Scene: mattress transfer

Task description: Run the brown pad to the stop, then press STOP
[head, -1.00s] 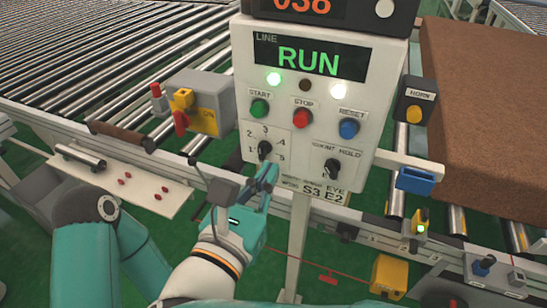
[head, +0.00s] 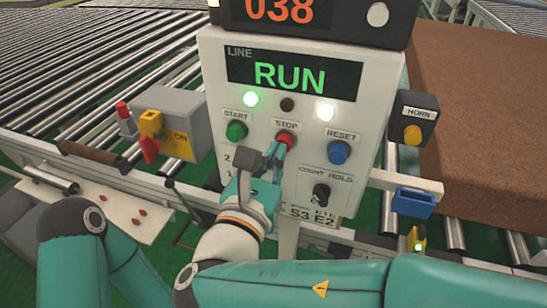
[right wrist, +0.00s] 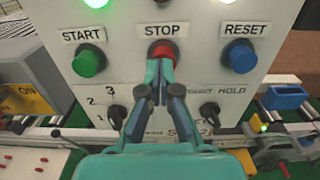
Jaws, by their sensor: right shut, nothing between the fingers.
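The brown pad (head: 480,110) lies on the conveyor rollers at the right of the head view. The control panel (head: 215,75) stands in the middle, and its display (head: 290,75) reads RUN with a green lamp lit. The red STOP button (head: 286,138) is in the middle of the button row; it also shows in the right wrist view (right wrist: 162,48). My right gripper (head: 277,152) is shut and empty, with its fingertips at the lower edge of the STOP button. I cannot tell whether they touch it. My left gripper is not in view.
The green START button (head: 236,131) and blue RESET button (head: 339,152) flank STOP. A black selector knob (head: 321,194) is below RESET. A HORN box (head: 416,118) is at the panel's right. A yellow and grey switch box (head: 172,125) is at its left.

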